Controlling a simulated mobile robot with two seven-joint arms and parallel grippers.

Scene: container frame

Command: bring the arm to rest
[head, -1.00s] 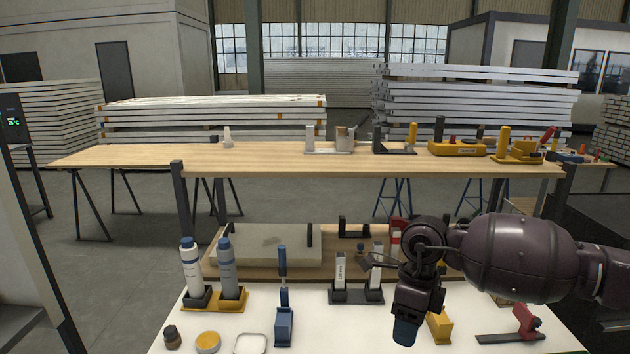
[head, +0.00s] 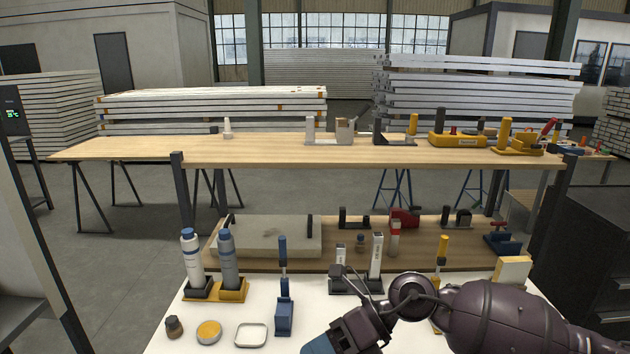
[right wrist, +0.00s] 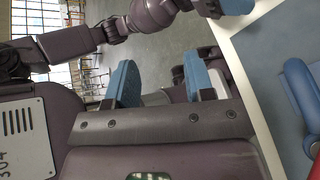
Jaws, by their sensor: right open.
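My right arm (head: 500,318) enters the head view from the right, above the white table. Its right gripper (head: 325,343) points down and left at the bottom edge, partly cut off. In the right wrist view the right gripper (right wrist: 160,82) shows two blue fingers spread apart with nothing between them. Another purple arm of mine (right wrist: 75,42) shows at the top left of that view. A blue piece (right wrist: 238,5) at the top edge may be my left gripper's fingertip; it is cut off. My left arm does not show in the head view.
On the white table (head: 200,320) stand two bottles in a yellow holder (head: 232,292), a blue tool in a stand (head: 284,312), a round yellow tin (head: 208,332) and a black holder with white-grey pieces (head: 350,284). A wooden bench (head: 130,150) stands behind.

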